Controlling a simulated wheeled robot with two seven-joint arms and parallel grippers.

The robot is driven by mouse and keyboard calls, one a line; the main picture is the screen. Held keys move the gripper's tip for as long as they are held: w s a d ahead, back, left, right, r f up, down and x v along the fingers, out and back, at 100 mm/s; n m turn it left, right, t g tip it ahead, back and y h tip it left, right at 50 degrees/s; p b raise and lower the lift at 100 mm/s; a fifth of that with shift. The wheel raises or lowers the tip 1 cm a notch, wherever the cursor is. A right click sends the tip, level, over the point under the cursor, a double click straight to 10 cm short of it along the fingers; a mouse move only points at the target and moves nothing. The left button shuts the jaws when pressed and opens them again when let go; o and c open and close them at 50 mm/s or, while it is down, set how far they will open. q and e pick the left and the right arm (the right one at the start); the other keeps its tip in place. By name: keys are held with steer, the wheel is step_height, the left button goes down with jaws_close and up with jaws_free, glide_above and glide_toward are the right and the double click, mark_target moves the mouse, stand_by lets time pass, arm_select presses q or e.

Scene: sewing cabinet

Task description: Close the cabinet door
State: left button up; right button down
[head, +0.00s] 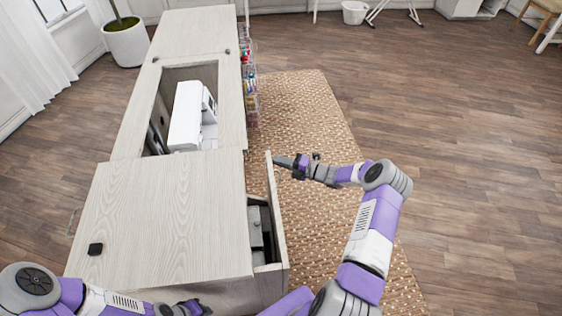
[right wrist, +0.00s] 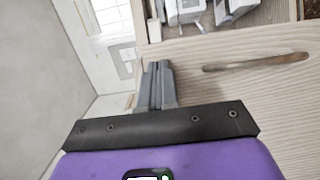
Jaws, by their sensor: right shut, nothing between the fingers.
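The cabinet (head: 165,215) is pale wood and stands left of centre in the head view. Its door (head: 277,215) stands ajar on the right side, with a gap between it and the body. My right gripper (head: 277,161) is shut and empty, beside the outer face of the door near its far top corner; I cannot tell if it touches. In the right wrist view, the shut fingers (right wrist: 158,72) are in front of a wood panel with a long handle (right wrist: 255,63). My left gripper (head: 192,307) is at the bottom edge, partly hidden; its jaws are unclear.
A white sewing machine (head: 190,115) sits in the cabinet's top opening. Grey items (head: 256,230) show inside behind the door. Racks of coloured supplies (head: 249,90) hang on the far right side. A woven rug (head: 305,115) and open wooden floor lie to the right.

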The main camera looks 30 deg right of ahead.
steer(key=shift+w+a, duration=0.2)
steer(key=shift+a, duration=0.65)
steer(key=s+d, duration=0.3)
steer(key=d, duration=0.4)
steer(key=s+d, duration=0.3)
steer(key=d, duration=0.4)
steer(key=shift+d+b, duration=0.25)
steer(key=shift+b, duration=0.1)
